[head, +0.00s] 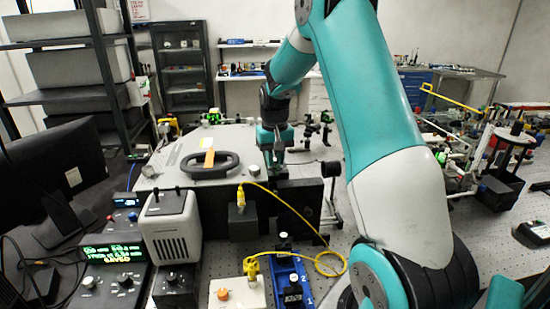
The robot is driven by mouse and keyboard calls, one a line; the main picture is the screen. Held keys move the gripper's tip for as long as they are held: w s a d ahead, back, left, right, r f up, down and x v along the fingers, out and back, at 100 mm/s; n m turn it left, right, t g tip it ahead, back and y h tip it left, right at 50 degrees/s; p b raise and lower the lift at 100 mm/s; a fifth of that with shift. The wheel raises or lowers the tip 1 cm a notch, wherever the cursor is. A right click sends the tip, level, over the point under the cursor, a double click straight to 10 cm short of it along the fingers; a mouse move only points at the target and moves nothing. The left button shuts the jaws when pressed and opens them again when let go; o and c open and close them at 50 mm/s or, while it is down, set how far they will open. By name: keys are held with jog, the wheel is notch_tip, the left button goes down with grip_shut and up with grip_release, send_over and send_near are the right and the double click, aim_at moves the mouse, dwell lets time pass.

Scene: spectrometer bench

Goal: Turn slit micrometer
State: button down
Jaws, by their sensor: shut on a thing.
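The spectrometer housing (148,184) is a large pale box with a dark carrying handle (210,166) and an orange tag on top. My gripper (279,165) points down at the right end of the housing, above its dark front part. Its jaws are shut on the slit micrometer, which is small and mostly hidden between the fingers. I cannot make out its scale or how far it is turned.
A yellow cable (314,233) loops from a black block in front of the housing. A grey-white unit (172,229), a green-lit display (115,252) and a blue mount (289,280) stand in front. Cluttered optics (508,150) stand at right.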

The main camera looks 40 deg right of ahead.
aim_at(275, 160)
jog(key=shift+r+m, duration=0.1)
jog(key=shift+m, duration=1.5)
jog(key=c, duration=1)
grip_release()
jog(key=shift+c, duration=0.2)
notch_tip(275, 160, up, 17)
jog(key=b, duration=0.2)
jog(key=shift+r+b, duration=0.2)
jog(key=shift+b, duration=0.2)
